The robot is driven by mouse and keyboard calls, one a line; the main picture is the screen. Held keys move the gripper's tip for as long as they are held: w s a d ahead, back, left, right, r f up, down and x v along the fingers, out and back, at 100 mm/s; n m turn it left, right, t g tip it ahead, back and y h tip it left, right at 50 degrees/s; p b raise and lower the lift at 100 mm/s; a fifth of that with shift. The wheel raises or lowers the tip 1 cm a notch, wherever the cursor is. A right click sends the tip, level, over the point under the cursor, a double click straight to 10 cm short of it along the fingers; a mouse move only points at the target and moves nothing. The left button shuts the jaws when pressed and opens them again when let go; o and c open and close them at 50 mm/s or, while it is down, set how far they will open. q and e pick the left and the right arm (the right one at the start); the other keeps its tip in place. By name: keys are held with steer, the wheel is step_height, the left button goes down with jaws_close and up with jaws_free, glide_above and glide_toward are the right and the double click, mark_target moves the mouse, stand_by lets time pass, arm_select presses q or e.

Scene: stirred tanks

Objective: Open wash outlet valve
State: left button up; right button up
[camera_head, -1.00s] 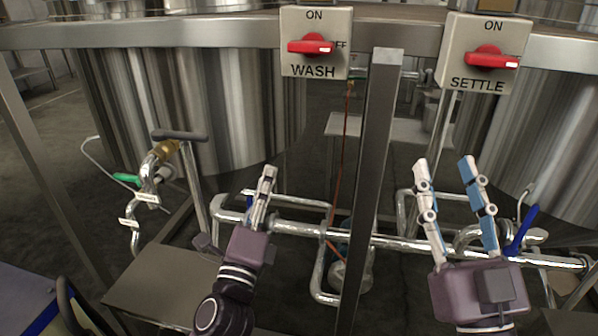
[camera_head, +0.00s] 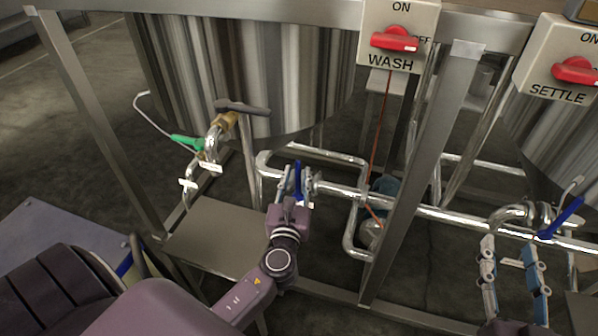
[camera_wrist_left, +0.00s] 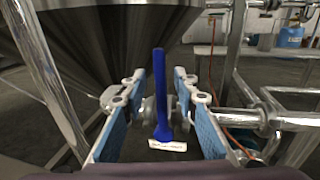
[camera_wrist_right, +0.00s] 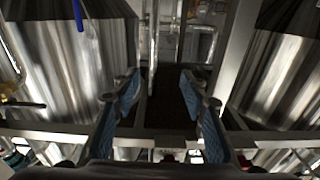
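A blue valve lever (camera_head: 298,180) stands upright on the steel piping below the wash tank. It also shows in the left wrist view (camera_wrist_left: 160,95), with a white label (camera_wrist_left: 167,145) at its foot, too small to read. My left gripper (camera_head: 294,178) is open around the lever. In the left wrist view its fingers (camera_wrist_left: 160,76) stand on either side of the lever, with gaps to both. My right gripper (camera_head: 512,250) is open and empty at the lower right, in front of the settle-side piping.
The WASH switch box (camera_head: 392,62) and SETTLE switch box (camera_head: 553,93) hang on the frame above. Another blue lever (camera_head: 562,218) is on the right piping. A steel upright (camera_head: 425,170) stands between my grippers.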

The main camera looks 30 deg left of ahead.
arm_select(q)
steer(key=shift+x, duration=0.95)
steer(key=shift+c, duration=0.5)
jaws_close()
